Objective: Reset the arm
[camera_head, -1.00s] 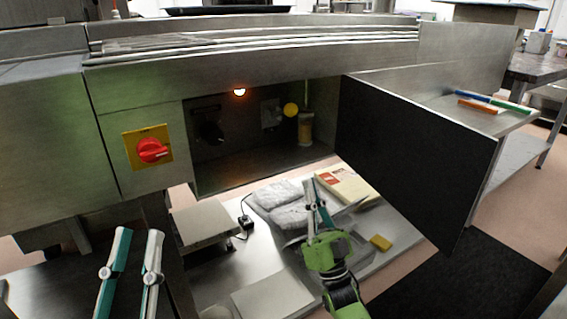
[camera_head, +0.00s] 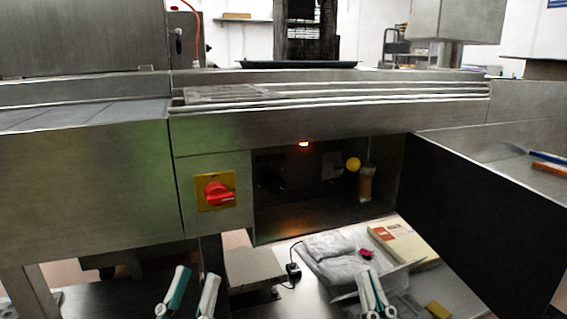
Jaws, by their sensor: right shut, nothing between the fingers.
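My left gripper (camera_head: 197,274) is at the bottom left, in front of the steel cabinet. Its two teal and white fingers stand apart with a clear gap and nothing between them. My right gripper (camera_head: 369,275) is at the bottom, right of the middle, over the low shelf below the compartment. Its fingers are close together and hold nothing. Both grippers are cut off by the lower picture edge, and most of both arms is out of view.
A black door (camera_head: 480,225) stands open at the right of a dark compartment (camera_head: 325,215). A red switch (camera_head: 217,194) sits on the cabinet front. On the low shelf lie grey bags (camera_head: 330,247), a small red thing (camera_head: 367,254), a box (camera_head: 405,244) and a yellow block (camera_head: 437,311).

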